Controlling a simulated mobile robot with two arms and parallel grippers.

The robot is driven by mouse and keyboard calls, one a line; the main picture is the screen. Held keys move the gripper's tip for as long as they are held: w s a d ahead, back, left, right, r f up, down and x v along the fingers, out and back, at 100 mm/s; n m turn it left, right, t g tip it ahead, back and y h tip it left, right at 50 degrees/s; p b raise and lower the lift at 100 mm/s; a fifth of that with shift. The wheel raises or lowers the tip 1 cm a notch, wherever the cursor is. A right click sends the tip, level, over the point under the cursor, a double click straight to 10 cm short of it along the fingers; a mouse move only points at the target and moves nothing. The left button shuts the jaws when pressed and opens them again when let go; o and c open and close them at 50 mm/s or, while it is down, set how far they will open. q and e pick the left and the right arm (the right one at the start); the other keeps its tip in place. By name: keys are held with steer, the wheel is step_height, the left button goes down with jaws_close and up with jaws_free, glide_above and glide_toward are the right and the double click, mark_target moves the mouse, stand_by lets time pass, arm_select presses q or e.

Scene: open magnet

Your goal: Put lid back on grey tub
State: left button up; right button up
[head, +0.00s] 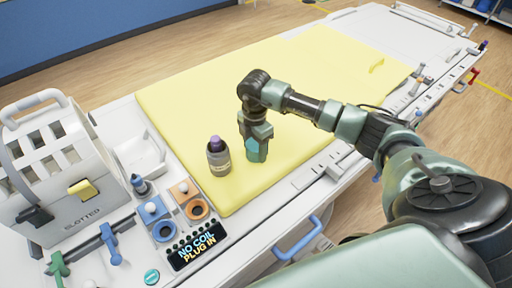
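A small grey tub (219,163) with a pale label band stands upright on the yellow mat, near its front left edge. A purple rounded piece (217,142) shows at its top; I cannot tell whether it is a lid or something inside. My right gripper (256,157) points down just right of the tub, close to the mat, with a gap between them. Its fingertips are small and seen from behind, so I cannot tell their opening or whether they hold anything. No separate lid is clearly visible. My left gripper is not in view.
The yellow mat (310,65) covers most of the long white table and is mostly clear. At left stand a white slotted box (60,165), a white tray (140,155), orange and blue socket blocks, and a dark sign (197,246). A blue handle (298,240) juts from the front edge.

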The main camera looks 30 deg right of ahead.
steer(key=shift+c, duration=1.2)
steer(key=shift+w+r, duration=0.1)
steer(key=shift+r, duration=0.5)
step_height(320, 180, up, 12)
steer(key=r+b, duration=0.1)
steer(key=b, duration=0.3)
step_height(320, 180, up, 4)
steer(key=r, duration=0.1)
glide_above(255, 144)
steer(key=shift+r+p, duration=0.35)
steer(key=shift+r, duration=0.1)
